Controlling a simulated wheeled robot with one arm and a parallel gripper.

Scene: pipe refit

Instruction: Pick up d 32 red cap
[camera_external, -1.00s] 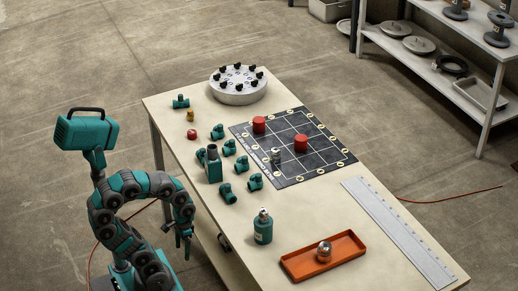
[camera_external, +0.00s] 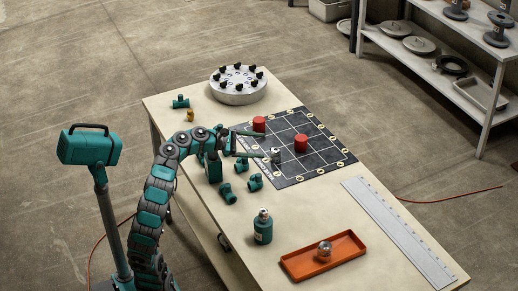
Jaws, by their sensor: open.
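Two red caps stand on the dark gridded mat (camera_external: 322,158): one red cap (camera_external: 259,124) near its far left edge, the other red cap (camera_external: 301,144) near its middle. I cannot read a size on either. My gripper (camera_external: 264,146) reaches over the mat's left edge from the left, its two long fingers spread apart and empty. One finger points just in front of the left cap, the other close to a small grey metal piece (camera_external: 276,155). The middle cap is to the right of the fingertips. Whether a finger touches anything is unclear.
Teal fittings (camera_external: 226,192) stand left of the mat, some hidden behind my arm. A round grey fixture with black knobs (camera_external: 238,92) is at the back. A teal bottle (camera_external: 263,228), an orange tray (camera_external: 323,262) and a long grey ruler (camera_external: 398,230) are in front.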

